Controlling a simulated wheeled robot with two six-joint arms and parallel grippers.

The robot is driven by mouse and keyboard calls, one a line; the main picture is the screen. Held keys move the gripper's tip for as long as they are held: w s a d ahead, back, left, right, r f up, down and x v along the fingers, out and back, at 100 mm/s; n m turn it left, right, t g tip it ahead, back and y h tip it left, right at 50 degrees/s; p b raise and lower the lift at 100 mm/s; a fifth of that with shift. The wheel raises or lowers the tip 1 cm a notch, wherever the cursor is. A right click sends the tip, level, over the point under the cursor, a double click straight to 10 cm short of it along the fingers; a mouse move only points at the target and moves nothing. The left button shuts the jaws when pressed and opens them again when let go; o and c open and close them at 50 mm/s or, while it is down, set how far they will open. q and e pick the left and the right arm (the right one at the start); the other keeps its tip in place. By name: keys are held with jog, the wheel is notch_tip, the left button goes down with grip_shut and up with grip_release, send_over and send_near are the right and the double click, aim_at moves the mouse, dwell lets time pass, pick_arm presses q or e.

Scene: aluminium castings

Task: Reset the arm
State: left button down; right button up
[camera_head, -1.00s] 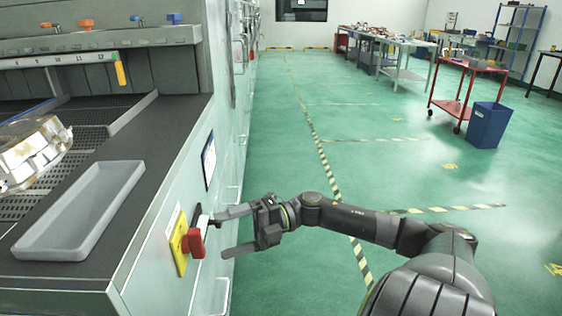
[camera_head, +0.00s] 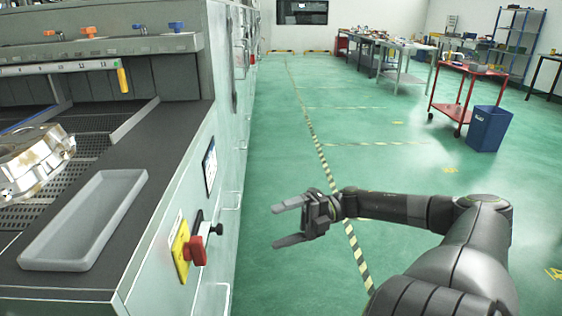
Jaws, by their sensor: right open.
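My right gripper (camera_head: 276,224) is open and empty, its two fingers spread and pointing left. It hangs in free air over the green floor, to the right of the machine's side panel. My right arm comes in from the lower right. A red knob (camera_head: 197,250) on a yellow plate (camera_head: 179,247) sits on the side panel, with a black switch (camera_head: 216,229) next to it. The gripper is apart from both, with a clear gap. My left gripper is not in view.
The workbench (camera_head: 165,163) at left holds a grey tray (camera_head: 88,222) and a metal casting (camera_head: 33,160). A red cart (camera_head: 468,71) and a blue bin (camera_head: 488,129) stand at the right. The green floor (camera_head: 290,150) in the middle is clear.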

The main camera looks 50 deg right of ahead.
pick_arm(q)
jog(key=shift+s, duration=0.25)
